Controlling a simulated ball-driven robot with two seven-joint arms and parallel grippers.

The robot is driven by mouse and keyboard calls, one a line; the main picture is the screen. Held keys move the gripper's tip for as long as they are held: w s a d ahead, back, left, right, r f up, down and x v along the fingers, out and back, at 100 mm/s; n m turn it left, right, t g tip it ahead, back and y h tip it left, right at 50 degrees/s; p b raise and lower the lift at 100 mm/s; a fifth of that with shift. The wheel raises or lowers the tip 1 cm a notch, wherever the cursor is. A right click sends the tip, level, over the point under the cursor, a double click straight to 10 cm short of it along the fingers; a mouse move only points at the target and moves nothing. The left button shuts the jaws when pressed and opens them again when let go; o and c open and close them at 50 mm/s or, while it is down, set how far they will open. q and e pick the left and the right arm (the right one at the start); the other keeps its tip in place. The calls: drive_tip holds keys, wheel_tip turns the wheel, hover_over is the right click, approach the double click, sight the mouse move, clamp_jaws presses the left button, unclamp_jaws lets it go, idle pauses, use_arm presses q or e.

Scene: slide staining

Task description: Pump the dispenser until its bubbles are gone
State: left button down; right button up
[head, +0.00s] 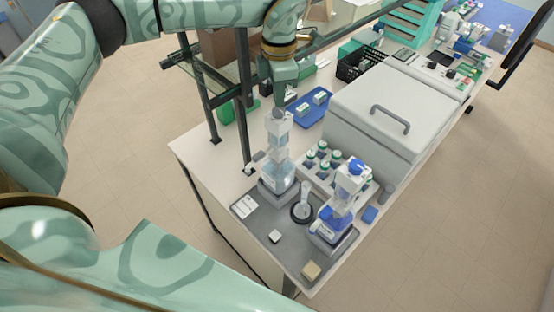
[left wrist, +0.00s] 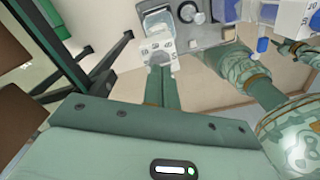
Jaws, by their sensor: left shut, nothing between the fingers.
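A bottle-top dispenser with a clear, white-topped head (head: 278,135) stands upright at the left back of the grey tray (head: 262,228). Its bottle (head: 277,176) holds clear liquid; bubbles are too small to make out. A second dispenser with a blue cap (head: 346,192) stands at the tray's right. My left gripper (head: 279,104) is shut and empty, pointing down right over the first dispenser's top. In the left wrist view the shut fingers (left wrist: 160,72) overlap the white dispenser head (left wrist: 158,48); I cannot tell whether they touch it.
Between the dispensers stands a small cylinder on a round dark base (head: 302,212). A rack of green-banded vials (head: 325,160) and a large grey lidded box (head: 375,125) stand behind. Dark shelf posts (head: 243,110) rise close left of my gripper. A blue tray (head: 306,110) lies behind.

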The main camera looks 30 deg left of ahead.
use_arm(q)
wheel_tip(320, 180, up, 5)
drive_tip(key=p, duration=0.4)
drive_tip(key=shift+r+p, duration=0.1)
drive_tip(key=shift+p, duration=0.25)
